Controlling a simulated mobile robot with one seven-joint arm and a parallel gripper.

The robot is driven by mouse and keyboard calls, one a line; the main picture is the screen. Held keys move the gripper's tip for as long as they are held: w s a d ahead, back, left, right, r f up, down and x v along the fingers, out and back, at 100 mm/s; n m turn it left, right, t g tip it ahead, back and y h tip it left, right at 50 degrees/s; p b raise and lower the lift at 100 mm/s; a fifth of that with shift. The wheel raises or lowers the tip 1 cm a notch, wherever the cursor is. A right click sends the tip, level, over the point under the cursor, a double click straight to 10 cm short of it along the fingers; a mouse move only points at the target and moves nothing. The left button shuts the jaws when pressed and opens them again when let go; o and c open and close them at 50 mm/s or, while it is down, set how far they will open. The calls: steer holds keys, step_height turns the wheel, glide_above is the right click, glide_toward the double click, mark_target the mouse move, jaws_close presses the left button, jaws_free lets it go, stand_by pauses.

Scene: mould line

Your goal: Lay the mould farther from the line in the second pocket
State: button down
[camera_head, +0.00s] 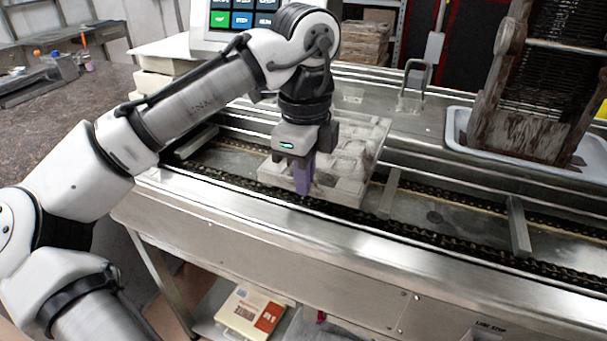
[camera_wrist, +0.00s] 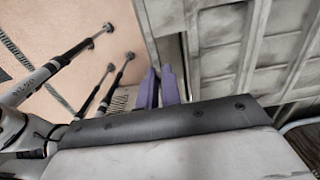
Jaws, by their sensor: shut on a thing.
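A pale grey mould (camera_head: 352,150) with raised block shapes is over the line (camera_head: 450,212), between two crossbars. It looks roughly level; I cannot tell whether it rests on the line or hangs just above it. My gripper (camera_head: 303,182) points down with its purple fingers shut on the mould's left edge. The wrist view shows the purple fingers (camera_wrist: 160,88) close together at the edge of the ribbed grey mould (camera_wrist: 225,42). My gripper hides part of the mould's left side. I cannot make out a second mould for certain.
Crossbars (camera_head: 391,193) and (camera_head: 518,228) divide the line, with an empty stretch between them. A white tray (camera_head: 459,133) with a brown rack (camera_head: 500,95) stands at the right. A screen (camera_head: 240,20) is behind my arm. A metal handle (camera_head: 414,85) stands up behind the line.

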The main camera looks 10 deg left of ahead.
steer(key=shift+f+b, duration=1.95)
steer(key=shift+f, duration=2.05)
steer(key=c, duration=1.5)
jaws_free()
steer(key=shift+a, duration=0.1)
step_height(320, 180, up, 14)
steer(key=shift+s+f+p, duration=0.1)
steer(key=shift+s+p, duration=0.05)
steer(key=shift+p, duration=0.2)
